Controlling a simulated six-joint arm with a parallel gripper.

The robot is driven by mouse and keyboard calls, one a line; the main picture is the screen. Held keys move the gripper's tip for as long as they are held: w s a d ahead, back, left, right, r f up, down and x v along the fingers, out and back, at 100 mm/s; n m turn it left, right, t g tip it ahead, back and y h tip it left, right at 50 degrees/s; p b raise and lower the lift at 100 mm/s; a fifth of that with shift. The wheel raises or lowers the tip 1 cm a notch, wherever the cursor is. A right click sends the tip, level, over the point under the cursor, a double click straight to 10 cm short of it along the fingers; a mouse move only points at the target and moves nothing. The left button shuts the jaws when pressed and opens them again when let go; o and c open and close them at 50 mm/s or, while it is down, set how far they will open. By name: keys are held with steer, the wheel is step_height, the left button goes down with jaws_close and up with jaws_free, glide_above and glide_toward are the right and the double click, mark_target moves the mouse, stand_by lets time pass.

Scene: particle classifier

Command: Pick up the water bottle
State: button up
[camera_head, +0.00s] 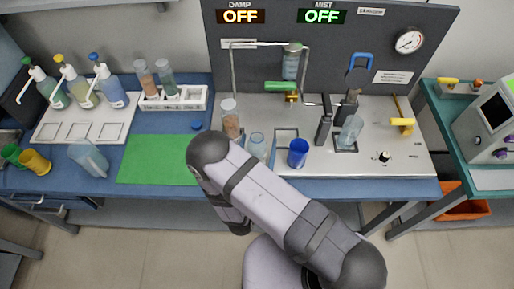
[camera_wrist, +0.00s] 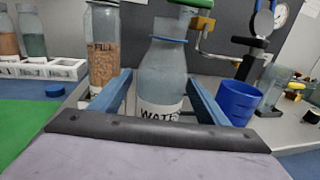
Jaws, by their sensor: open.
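The water bottle (camera_wrist: 163,75) is clear, with a white label reading "WATE" and a blue ring at its neck. It stands upright in the middle of the wrist view, and also shows in the head view (camera_head: 257,144) just beyond my arm. My gripper (camera_wrist: 160,82) is open, with one blue finger on each side of the bottle's lower part in the picture. I cannot tell whether either finger touches it. The bottle's base is hidden behind the dark gripper bar.
A jar of brown pellets labelled "FILL" (camera_wrist: 103,50) stands close on the left. A blue cup (camera_wrist: 238,102) stands close on the right. A metal frame (camera_head: 233,70) rises behind. A green mat (camera_head: 150,160) lies left, with a white rack (camera_head: 175,104) beyond it.

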steer(key=shift+w+d, duration=0.2)
steer(key=shift+w, duration=0.85)
steer(key=shift+c, duration=0.4)
steer(key=c, duration=1.3)
steer(key=shift+r, duration=0.35)
steer(key=shift+c, duration=0.2)
step_height(320, 180, up, 9)
steer(key=b, duration=0.1)
steer(key=shift+r, duration=0.2)
